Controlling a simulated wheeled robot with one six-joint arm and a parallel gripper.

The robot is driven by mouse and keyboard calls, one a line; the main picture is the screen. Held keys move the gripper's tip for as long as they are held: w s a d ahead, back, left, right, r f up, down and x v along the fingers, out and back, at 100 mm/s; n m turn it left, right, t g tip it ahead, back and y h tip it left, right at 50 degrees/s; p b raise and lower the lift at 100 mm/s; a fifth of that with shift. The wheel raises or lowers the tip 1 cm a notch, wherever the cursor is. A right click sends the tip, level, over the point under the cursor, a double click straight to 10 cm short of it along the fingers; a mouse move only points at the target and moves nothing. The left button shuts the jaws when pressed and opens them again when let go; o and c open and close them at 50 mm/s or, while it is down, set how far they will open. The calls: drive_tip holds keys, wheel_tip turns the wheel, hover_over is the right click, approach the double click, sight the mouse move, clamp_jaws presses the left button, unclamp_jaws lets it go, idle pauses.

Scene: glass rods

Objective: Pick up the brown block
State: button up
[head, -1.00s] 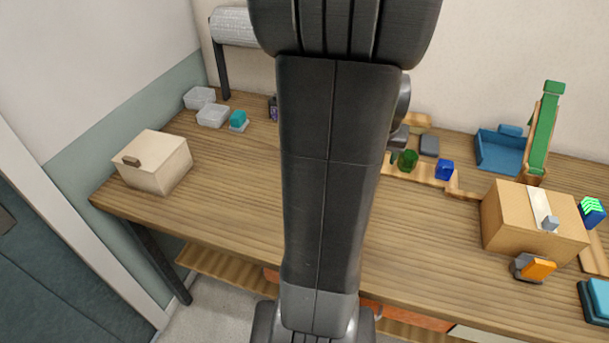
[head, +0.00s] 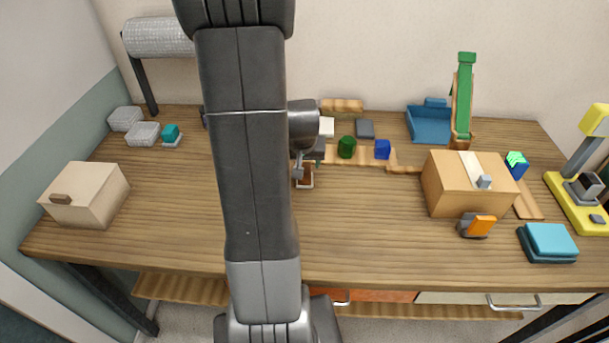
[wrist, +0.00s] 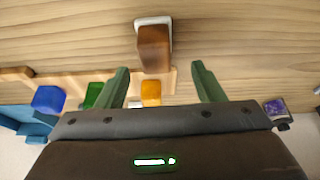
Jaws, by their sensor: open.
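The brown block (wrist: 154,48) lies on a small white-rimmed base (wrist: 140,21) on the wooden table in the wrist view. In the head view the block (head: 303,173) is partly hidden by my arm. My gripper (wrist: 162,80) is open, with its two green fingers apart and nothing between them touching the block. The block appears beyond the fingertips, roughly centred between them. In the head view my gripper (head: 308,162) is at the block, mostly hidden behind the wrist.
A green block (head: 346,147) and a blue block (head: 382,149) stand close to the right on a wooden strip. A cardboard box (head: 450,190) stands at right, a beige box (head: 85,195) at left.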

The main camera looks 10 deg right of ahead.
drive_tip(key=shift+d+p+x, duration=0.15)
drive_tip(key=shift+p+x, duration=0.1)
drive_tip(key=shift+x, duration=1)
drive_tip(key=shift+d+p+x, duration=0.15)
drive_tip(key=shift+p+x, duration=0.1)
drive_tip(key=shift+x, duration=1.05)
drive_tip(key=shift+c, duration=0.2)
drive_tip(key=c, duration=1.1)
